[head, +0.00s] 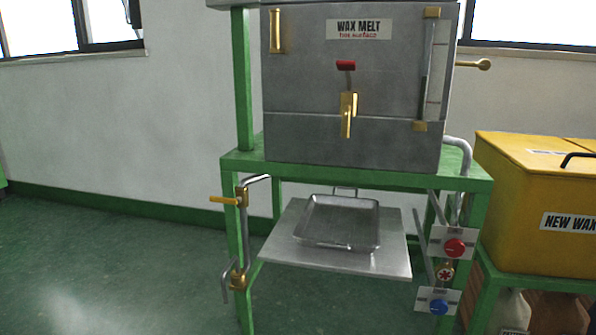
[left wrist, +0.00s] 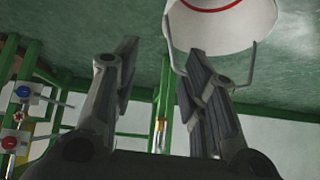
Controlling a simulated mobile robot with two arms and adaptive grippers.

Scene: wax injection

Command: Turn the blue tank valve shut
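The blue tank valve is a round blue knob (head: 438,307) on a white plate, low at the right front leg of the green stand in the head view. It also shows at the left edge of the left wrist view (left wrist: 22,91). A red knob (head: 455,247) on a similar plate sits above it. My left gripper (left wrist: 156,62) shows only in the left wrist view. Its two fingers are apart with nothing between them, and it is well away from the blue knob. My right gripper is in neither view.
The grey wax melt tank (head: 300,135) stands on the green stand (head: 360,178), with a metal tray (head: 340,240) on a shelf below. A yellow new wax box (head: 520,235) stands close right. A white bucket-like container (left wrist: 220,30) is near my left fingers. Floor (head: 110,265) at left is clear.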

